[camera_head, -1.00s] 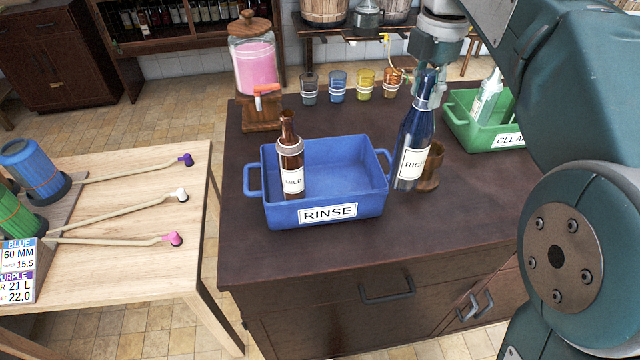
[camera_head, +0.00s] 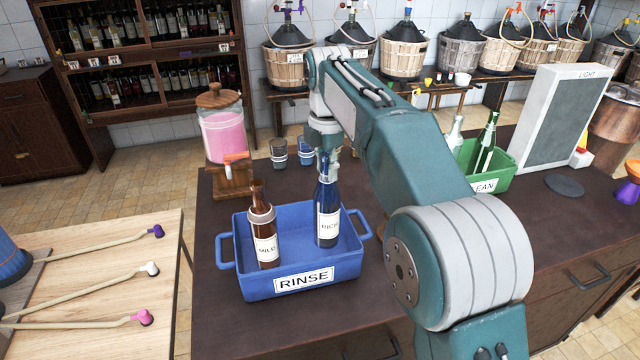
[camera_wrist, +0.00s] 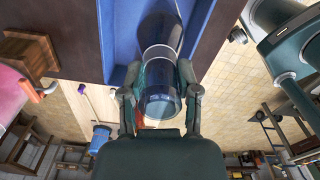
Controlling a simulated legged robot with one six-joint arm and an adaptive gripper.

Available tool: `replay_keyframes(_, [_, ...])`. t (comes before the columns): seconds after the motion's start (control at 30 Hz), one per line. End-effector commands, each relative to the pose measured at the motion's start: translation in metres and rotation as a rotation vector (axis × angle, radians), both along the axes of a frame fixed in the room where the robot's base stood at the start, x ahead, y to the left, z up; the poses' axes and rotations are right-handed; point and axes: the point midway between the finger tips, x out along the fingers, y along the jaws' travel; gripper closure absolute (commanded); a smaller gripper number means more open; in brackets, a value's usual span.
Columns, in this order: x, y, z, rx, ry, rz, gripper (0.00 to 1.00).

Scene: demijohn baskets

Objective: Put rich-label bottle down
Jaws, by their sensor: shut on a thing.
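The rich-label bottle (camera_head: 328,212) is dark blue with a white label reading RICH. It stands upright inside the right part of the blue RINSE tub (camera_head: 300,285); whether its base touches the tub floor I cannot tell. My gripper (camera_head: 325,158) is shut on its neck from above. In the wrist view my gripper (camera_wrist: 160,88) has its fingers on both sides of the blue bottle (camera_wrist: 160,75). The brown MILD bottle (camera_head: 265,230) stands in the left part of the same tub.
A green CLEAN tub (camera_head: 492,184) with bottles stands at the back right, partly behind my arm. A pink-filled dispenser (camera_head: 222,140) and small glasses (camera_head: 278,152) stand behind the RINSE tub. A white light panel (camera_head: 553,120) stands at the right.

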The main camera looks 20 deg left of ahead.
Motion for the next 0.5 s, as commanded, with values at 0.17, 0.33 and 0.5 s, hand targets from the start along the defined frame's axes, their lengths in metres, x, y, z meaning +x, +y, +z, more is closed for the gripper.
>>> replay_keyframes(0.17, [0.004, 0.009, -0.011, 0.001, -0.001, -0.001, 1.00])
replay_keyframes(0.33, [0.005, 0.015, -0.031, -0.001, 0.001, -0.001, 1.00])
replay_keyframes(0.5, [0.005, 0.015, -0.047, -0.001, -0.001, -0.001, 1.00])
